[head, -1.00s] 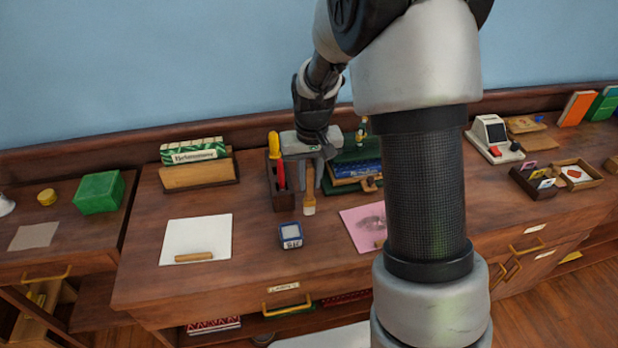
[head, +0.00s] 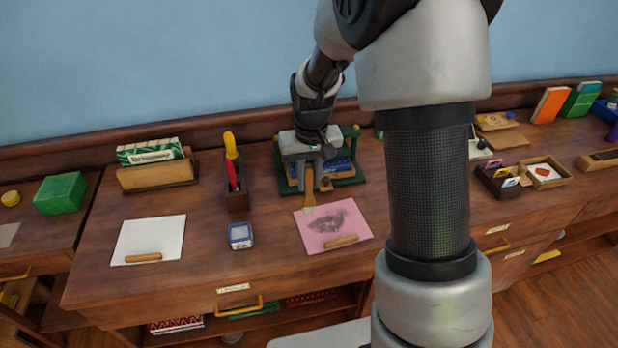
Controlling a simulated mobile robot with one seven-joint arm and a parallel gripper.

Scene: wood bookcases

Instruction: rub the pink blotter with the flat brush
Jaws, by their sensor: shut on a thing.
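The pink blotter (head: 353,234) lies flat on the wooden desk, left of my arm. It has a dark grey smudge (head: 337,220) across its middle and a wooden handle piece (head: 341,241) near its front edge. My gripper (head: 310,178) is shut on the flat brush (head: 310,194), which hangs bristles down. The pale bristle end is at the blotter's upper left part. I cannot tell whether the bristles touch it.
A dark wooden holder (head: 237,202) with a yellow and a red handled tool stands left of my gripper. A green tray (head: 345,182) with blue items is behind the brush. A small blue and white box (head: 240,236) and a white sheet (head: 165,232) are further left.

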